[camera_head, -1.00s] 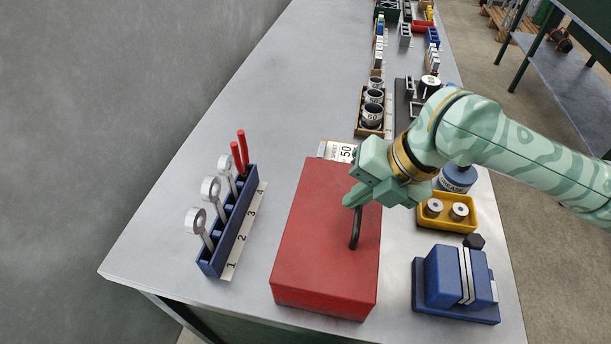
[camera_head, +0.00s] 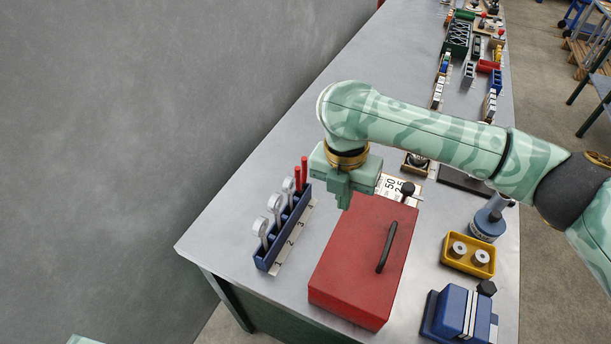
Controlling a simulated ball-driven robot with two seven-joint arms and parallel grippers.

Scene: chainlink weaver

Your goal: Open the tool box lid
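The red tool box (camera_head: 358,262) stands on the bench with its lid down. A dark bar handle (camera_head: 387,247) stands up on the right part of the lid. My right gripper (camera_head: 343,198) points down at the far left corner of the box, clear of the handle. Nothing shows in its fingers, but I cannot tell if they are open or shut. My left gripper is not in view; only a small green piece shows at the bottom left edge.
A blue rack (camera_head: 268,258) with wrenches and red-handled tools stands left of the box. A yellow tray (camera_head: 467,262) with two metal cylinders and a blue vise-like block (camera_head: 460,310) are to the right. A grease can (camera_head: 487,226) stands behind the tray.

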